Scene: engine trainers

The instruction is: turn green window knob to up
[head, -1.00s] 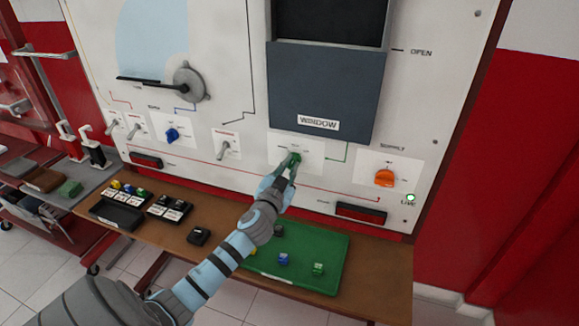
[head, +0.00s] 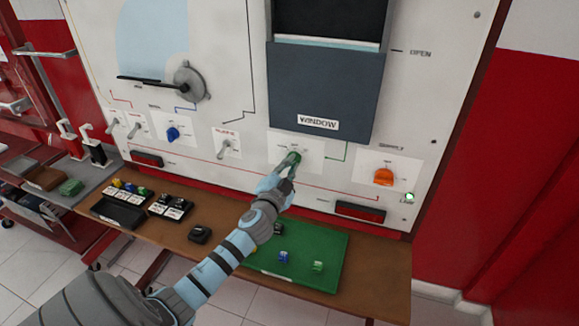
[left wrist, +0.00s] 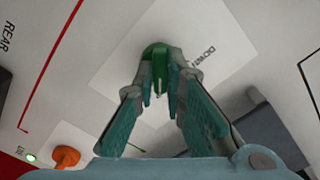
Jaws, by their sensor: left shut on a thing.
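The green window knob (head: 296,157) sits on a white label plate on the panel, below the blue-grey window panel (head: 322,88) marked WINDOW. My left gripper (head: 289,164) reaches up to it from below, and its fingers partly hide it in the head view. In the left wrist view the green knob (left wrist: 157,62) lies between the fingertips of my left gripper (left wrist: 160,75), which is shut on it. Part of a printed word, reading like DOWN, shows beside the knob. The window panel stands below the OPEN mark, with a dark opening above it. My right gripper is not in view.
An orange knob (head: 384,177) and a lit green lamp (head: 409,197) are to the right. A grey toggle switch (head: 224,149) and a blue knob (head: 172,134) are to the left. A table (head: 190,256) below holds a green mat (head: 322,246) with small blocks.

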